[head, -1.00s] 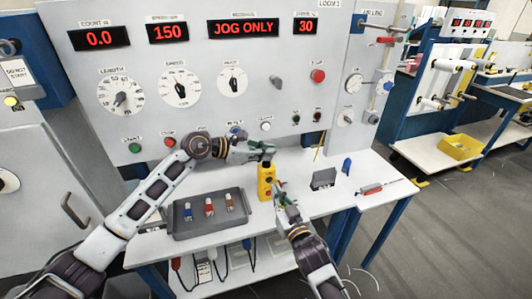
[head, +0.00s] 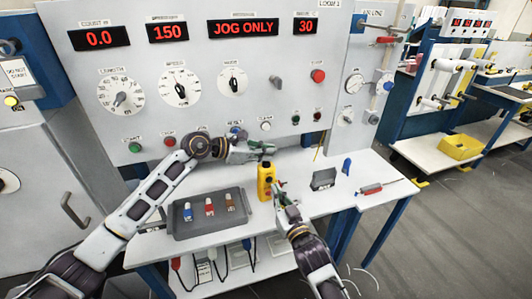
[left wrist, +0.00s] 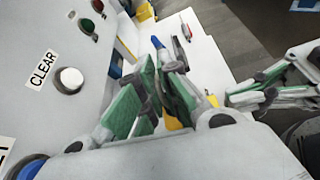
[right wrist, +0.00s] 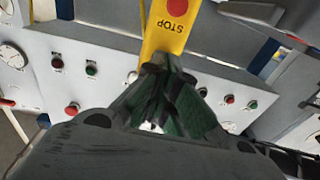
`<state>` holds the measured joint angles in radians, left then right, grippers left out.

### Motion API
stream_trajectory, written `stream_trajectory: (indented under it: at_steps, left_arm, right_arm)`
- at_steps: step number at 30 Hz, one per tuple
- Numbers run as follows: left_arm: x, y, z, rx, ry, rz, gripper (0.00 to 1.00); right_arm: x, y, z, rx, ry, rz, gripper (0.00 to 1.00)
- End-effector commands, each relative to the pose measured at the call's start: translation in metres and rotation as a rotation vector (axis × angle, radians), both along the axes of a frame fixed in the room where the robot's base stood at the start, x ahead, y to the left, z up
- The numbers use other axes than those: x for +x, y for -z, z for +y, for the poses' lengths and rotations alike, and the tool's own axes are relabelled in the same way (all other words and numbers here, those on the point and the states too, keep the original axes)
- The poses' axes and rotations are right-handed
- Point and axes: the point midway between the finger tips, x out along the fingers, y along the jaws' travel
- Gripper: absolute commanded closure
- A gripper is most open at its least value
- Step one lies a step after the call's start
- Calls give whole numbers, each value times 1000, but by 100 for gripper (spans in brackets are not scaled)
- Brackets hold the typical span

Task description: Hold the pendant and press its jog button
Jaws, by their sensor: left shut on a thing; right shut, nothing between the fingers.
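The yellow pendant (head: 265,183) with dark buttons is held upright above the white table, in the middle of the head view. My left gripper (head: 268,152) is shut on the top of the pendant. In the left wrist view, its green-padded fingers (left wrist: 160,85) hide most of the pendant, and only a bit of yellow shows. My right gripper (head: 280,188) is shut and empty, with its tips at the pendant's right side.
A grey tray (head: 180,232) with several small coloured parts lies left of the pendant. A dark box (head: 323,180), a blue item (head: 347,166) and a red-handled tool (head: 371,189) lie to the right. The control panel (head: 210,115) stands close behind my left gripper.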

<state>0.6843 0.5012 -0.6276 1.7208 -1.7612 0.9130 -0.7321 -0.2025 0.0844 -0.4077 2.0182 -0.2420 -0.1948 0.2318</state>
Motion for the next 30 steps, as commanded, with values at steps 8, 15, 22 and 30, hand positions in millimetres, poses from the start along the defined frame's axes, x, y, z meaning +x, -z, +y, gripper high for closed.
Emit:
stream_trajectory:
  at_steps: [8,15,22,30]
  left_arm:
    - [0,3,1,4,-1,1,100]
    - [0,3,1,4,-1,1,100]
    - [0,3,1,5,-1,2,100]
    - [0,2,1,4,-1,1,100]
  right_arm:
    - [-1,0,-1,0,0,0,100]
    - [-16,2,-6,0,1,0,100]
    - [-36,3,-14,-1,1,-1,100]
    - [-45,2,-17,1,1,-3,100]
